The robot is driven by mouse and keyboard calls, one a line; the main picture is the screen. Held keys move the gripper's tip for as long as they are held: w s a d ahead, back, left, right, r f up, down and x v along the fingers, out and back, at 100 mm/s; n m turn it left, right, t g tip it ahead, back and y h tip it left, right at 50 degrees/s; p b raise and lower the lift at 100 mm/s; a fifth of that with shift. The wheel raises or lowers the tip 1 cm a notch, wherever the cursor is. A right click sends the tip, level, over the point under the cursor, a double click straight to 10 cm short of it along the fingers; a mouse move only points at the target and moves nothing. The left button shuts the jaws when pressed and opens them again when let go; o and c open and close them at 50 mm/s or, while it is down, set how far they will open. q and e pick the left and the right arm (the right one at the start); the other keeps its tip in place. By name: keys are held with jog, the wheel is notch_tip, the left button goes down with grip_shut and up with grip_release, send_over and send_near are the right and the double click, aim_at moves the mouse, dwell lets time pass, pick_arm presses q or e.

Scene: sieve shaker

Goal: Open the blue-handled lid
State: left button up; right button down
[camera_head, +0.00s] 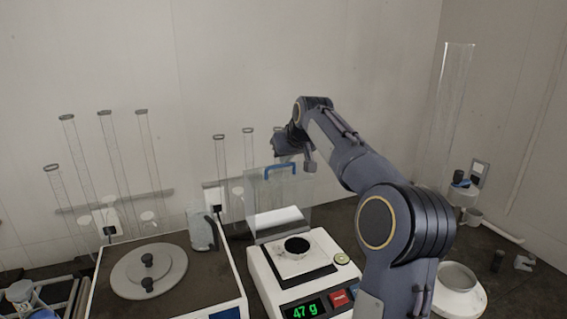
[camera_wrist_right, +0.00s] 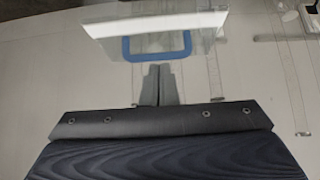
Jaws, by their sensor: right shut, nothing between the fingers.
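The blue handle (camera_head: 280,168) is a small loop on top of a clear box-like cover (camera_head: 262,200) over the back of the white balance (camera_head: 262,265). Whether the fingers touch the handle cannot be told. My left gripper is not in view.
A brown-topped device (camera_head: 110,270) with a round grey lid (camera_head: 170,268) stands left of the balance. Tall glass tubes (camera_head: 120,165) stand behind it. A clear jug (camera_head: 202,232) is close to the cover's left. A white bowl-topped device (camera_head: 460,285) sits at the right.

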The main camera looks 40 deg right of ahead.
jog(key=shift+v, duration=2.25)
jog(key=shift+a, duration=0.1)
